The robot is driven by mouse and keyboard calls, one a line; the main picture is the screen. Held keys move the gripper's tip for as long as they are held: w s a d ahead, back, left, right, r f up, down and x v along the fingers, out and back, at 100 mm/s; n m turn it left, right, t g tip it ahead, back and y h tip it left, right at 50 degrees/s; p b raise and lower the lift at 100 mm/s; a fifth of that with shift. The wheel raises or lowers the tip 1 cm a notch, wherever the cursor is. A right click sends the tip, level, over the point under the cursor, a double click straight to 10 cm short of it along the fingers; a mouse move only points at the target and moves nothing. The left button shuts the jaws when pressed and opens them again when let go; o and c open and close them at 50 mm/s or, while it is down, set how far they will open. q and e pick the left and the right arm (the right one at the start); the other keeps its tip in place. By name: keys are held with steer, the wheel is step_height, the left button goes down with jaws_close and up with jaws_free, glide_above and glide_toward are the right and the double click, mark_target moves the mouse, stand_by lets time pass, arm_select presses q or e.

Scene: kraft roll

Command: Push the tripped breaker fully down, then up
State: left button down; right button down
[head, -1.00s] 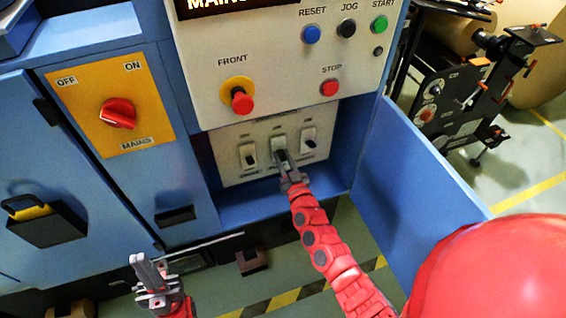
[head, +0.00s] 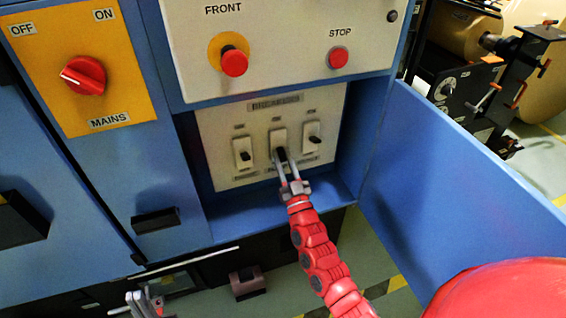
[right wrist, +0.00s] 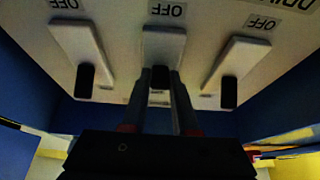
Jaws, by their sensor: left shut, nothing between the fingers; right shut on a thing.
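Three white breakers sit in a recessed panel (head: 222,172) in the head view. The left breaker's black lever (head: 245,157) and the right breaker's black lever (head: 313,143) are free. My right gripper (head: 283,163) is at the middle breaker (head: 278,134), its fingers shut on the dark middle lever. In the right wrist view the fingers (right wrist: 160,85) close around the middle lever (right wrist: 160,77), partly hiding it. The OFF labels there read upside down, and the levers sit toward the ends away from them. My left gripper (head: 140,302) is shut and empty at the bottom left, away from the panel.
Above the panel are a red FRONT button (head: 234,61) and a red STOP button (head: 338,58). The red MAINS switch (head: 84,75) is at upper left. An open blue door (head: 440,170) bounds the recess on the right; a blue ledge (head: 262,207) lies below.

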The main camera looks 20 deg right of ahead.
steer(key=c, duration=0.7)
jaws_free()
steer(key=p+v, duration=0.1)
steer(key=v, duration=1.6)
steer(key=shift+s+p, duration=0.2)
steer(key=shift+p, duration=0.2)
